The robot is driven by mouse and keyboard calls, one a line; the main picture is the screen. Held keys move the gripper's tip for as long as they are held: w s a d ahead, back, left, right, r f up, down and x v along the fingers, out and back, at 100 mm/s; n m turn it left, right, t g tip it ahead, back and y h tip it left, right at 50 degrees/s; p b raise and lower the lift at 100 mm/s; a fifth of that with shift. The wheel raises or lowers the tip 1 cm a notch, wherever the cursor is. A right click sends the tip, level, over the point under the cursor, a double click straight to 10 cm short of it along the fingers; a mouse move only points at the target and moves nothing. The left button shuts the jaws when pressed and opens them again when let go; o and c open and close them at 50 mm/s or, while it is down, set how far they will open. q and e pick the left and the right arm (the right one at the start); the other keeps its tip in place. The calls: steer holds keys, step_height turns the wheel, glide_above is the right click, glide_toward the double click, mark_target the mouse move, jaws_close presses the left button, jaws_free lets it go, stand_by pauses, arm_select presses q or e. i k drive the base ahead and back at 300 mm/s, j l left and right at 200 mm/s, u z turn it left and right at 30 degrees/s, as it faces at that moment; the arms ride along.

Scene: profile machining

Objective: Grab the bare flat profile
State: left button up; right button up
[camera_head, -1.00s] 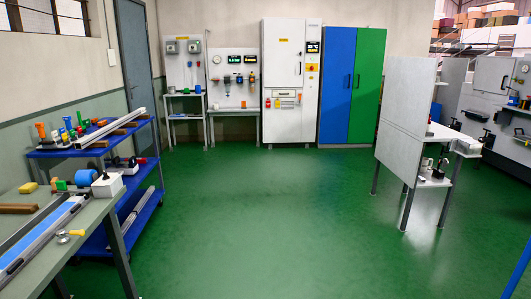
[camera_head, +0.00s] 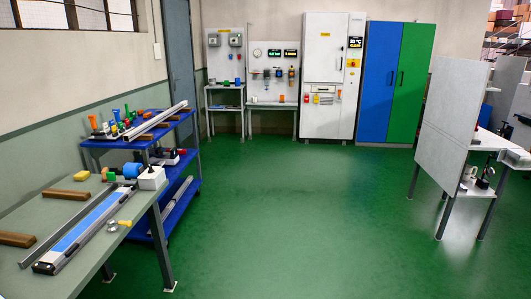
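A long silver profile (camera_head: 157,121) lies on the top shelf of the blue cart (camera_head: 139,142) at the left, resting on brown wooden blocks. More long pale profiles (camera_head: 177,206) lie on the cart's lower shelf. On the grey-green bench (camera_head: 122,256) in the left foreground, a thin grey flat bar (camera_head: 67,224) lies beside a long silver and blue device (camera_head: 86,231). I cannot tell for certain which of these is the bare flat profile. Neither of my grippers shows in the head view.
Wooden blocks (camera_head: 65,194), a yellow block (camera_head: 81,176) and a white box (camera_head: 151,177) lie on the bench. Green floor (camera_head: 300,220) is clear in the middle. A grey panel (camera_head: 449,140) with a table stands at the right. Cabinets (camera_head: 395,85) line the back wall.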

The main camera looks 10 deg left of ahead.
mark_target(53, 257)
steer(key=u, duration=1.5)
steer(key=i+l, duration=0.25)
steer(key=i+l+u, duration=0.1)
steer(key=l, duration=0.4)
steer(key=i+l, duration=0.35)
steer(key=u, duration=0.05)
